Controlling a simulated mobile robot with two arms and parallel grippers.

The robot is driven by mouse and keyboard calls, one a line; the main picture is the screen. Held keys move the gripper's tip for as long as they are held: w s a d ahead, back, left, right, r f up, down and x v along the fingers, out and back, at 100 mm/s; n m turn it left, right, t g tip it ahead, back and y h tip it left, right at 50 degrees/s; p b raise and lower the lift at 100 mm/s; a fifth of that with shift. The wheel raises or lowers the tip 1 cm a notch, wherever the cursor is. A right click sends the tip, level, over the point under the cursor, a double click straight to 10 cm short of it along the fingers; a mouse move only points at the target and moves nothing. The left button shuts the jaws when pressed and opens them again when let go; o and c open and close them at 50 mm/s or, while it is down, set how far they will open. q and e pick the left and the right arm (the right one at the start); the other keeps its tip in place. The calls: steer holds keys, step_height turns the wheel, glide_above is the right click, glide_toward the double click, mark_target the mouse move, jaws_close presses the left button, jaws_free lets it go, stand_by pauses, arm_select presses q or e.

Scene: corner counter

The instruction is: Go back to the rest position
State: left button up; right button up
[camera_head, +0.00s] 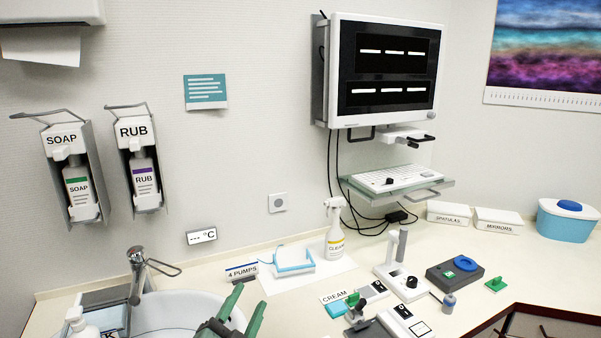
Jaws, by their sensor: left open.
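My left gripper (250,297) shows at the bottom edge, left of centre, with two dark green fingers pointing up and spread apart. It is open, with nothing visible between the fingers. It is in front of the right rim of the washbasin (180,300). The rest of the left arm is cut off by the frame edge. My right gripper is not in this view.
A tap (138,275), spray bottle (335,228) and light blue holder (293,262) stand behind the gripper. Several small devices, including a dark grey box (440,279), crowd the counter to the right. Bare counter (275,315) lies between.

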arm_select(q)
steer(key=s+a+f+n+g+y, duration=0.3)
steer(key=s+a+f+n, duration=0.1)
steer(key=s+f, duration=0.25)
steer(key=s+a+f+n+g+y, duration=0.25)
steer(key=s+a+f+g, duration=0.2)
steer(key=f, duration=0.35)
steer(key=s+f+n+g, duration=0.1)
steer(key=s+f+g, duration=0.2)
steer(key=s, duration=0.4)
steer(key=s+a+f+n+g+h, duration=0.1)
steer(key=s+f+g, duration=0.1)
steer(key=s, duration=0.5)
steer(key=s+f+n+g, duration=0.1)
steer(key=s+f+g, duration=0.2)
steer(key=s, duration=0.4)
step_height(320, 180, down, 31)
steer(key=s+b, duration=0.2)
steer(key=b, duration=0.4)
steer(key=s+a+f+g+b, duration=0.1)
steer(key=s+f+b, duration=0.1)
steer(key=s+f, duration=0.6)
steer(key=s+a+f+g+b, duration=0.1)
steer(key=s+a+f+b, duration=0.1)
steer(key=s+f, duration=0.6)
step_height(320, 180, down, 5)
steer(key=shift+s+f, duration=0.15)
steer(key=shift+s, duration=0.15)
